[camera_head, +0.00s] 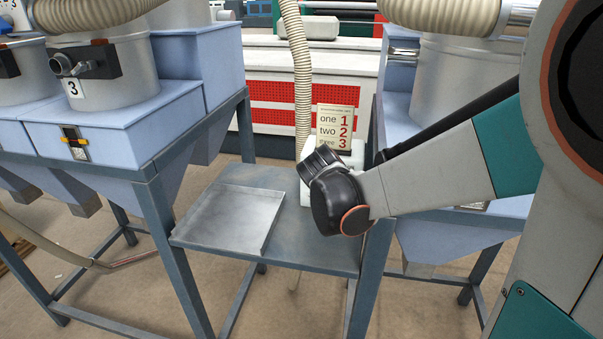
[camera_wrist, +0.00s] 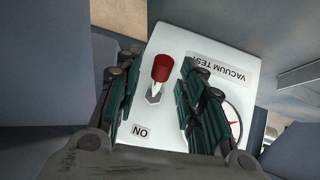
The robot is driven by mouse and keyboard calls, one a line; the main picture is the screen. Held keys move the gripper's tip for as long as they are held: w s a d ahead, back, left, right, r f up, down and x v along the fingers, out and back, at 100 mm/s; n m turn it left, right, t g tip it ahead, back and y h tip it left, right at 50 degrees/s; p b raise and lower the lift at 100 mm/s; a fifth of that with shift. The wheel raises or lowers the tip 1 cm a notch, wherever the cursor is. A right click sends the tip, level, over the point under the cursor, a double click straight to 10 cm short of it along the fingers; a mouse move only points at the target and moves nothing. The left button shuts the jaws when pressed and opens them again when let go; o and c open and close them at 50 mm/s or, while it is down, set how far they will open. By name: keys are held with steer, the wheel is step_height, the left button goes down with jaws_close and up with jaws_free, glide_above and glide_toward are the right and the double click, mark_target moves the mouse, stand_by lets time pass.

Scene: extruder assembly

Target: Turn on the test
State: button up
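The vacuum test box (camera_wrist: 215,55) is white and fills the middle of the wrist view. It carries a "VACUUM TEST" label, an "ON" label (camera_wrist: 140,132) and a round gauge (camera_wrist: 233,122), partly hidden by my finger. A toggle switch with a red tip (camera_wrist: 160,70) stands on its face, its lever rising from a metal base. My gripper (camera_wrist: 158,95) is open, with one finger on each side of the switch and a gap visible around it. In the head view only a white part of the box (camera_head: 307,190) shows behind my arm; my gripper is hidden there.
A metal table (camera_head: 310,250) with a shallow tray (camera_head: 230,215) stands in front. Blue hoppers (camera_head: 110,120) on steel frames stand at both sides. A sign reading one, two, three (camera_head: 335,128) and a ribbed hose (camera_head: 298,70) are behind the box.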

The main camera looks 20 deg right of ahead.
steer(key=shift+d+f, duration=0.1)
jaws_close()
stand_by(0.3)
steer(key=r+g+y+p, duration=0.1)
steer(key=g+y+p, duration=0.1)
steer(key=p, duration=0.2)
steer(key=shift+w+r, duration=0.1)
steer(key=shift+r, duration=0.25)
steer(key=g+y+p, duration=0.1)
steer(key=r+g+y+p, duration=0.1)
steer(key=g, duration=0.1)
steer(key=g+y+p, duration=0.1)
steer(key=shift+w+d+r+n+g, duration=0.2)
steer(key=shift+w+n+g, duration=0.05)
steer(key=shift+n+g, duration=0.15)
